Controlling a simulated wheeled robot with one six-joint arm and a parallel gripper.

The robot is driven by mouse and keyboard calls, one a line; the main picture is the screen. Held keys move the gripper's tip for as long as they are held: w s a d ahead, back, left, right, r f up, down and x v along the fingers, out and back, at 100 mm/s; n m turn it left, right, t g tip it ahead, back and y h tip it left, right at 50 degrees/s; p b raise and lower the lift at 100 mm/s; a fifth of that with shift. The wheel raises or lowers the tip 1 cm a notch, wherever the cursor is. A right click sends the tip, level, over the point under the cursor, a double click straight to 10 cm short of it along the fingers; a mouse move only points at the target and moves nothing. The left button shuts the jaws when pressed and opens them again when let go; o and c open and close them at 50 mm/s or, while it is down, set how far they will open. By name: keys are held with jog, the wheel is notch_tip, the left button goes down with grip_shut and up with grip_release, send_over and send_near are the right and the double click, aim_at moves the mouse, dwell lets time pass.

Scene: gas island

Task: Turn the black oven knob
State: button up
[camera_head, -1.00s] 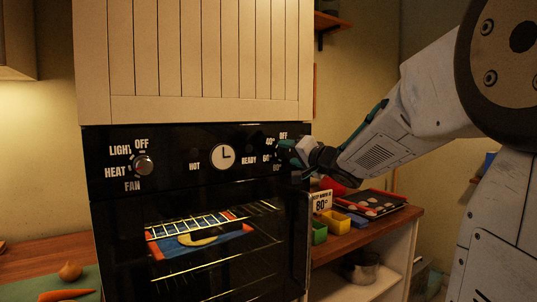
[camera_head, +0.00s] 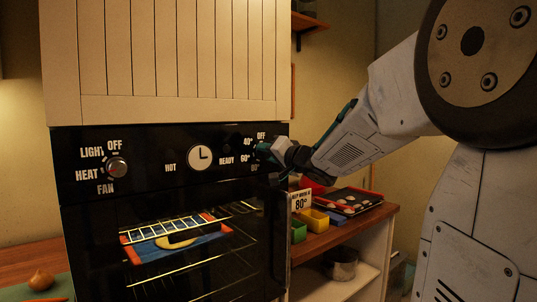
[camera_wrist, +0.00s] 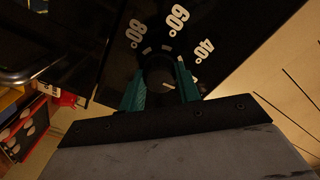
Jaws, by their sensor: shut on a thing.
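The black oven knob (camera_wrist: 158,72) sits between the two teal fingers of my gripper (camera_wrist: 160,84) in the wrist view. The fingers are shut on it from both sides. A small pale pointer mark shows on the knob's lower right, and the labels 80°, 60° and 40° ring it. In the head view my gripper (camera_head: 268,151) reaches the right end of the oven's control panel (camera_head: 150,140). It hides the knob there and covers part of the dial labels; OFF, 40° and 60° show.
The oven door window shows a rack and food.

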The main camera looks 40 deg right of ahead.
jog(key=n, duration=2.9)
jog(key=shift+n, duration=0.3)
dwell(0.3)
jog(key=o, duration=1)
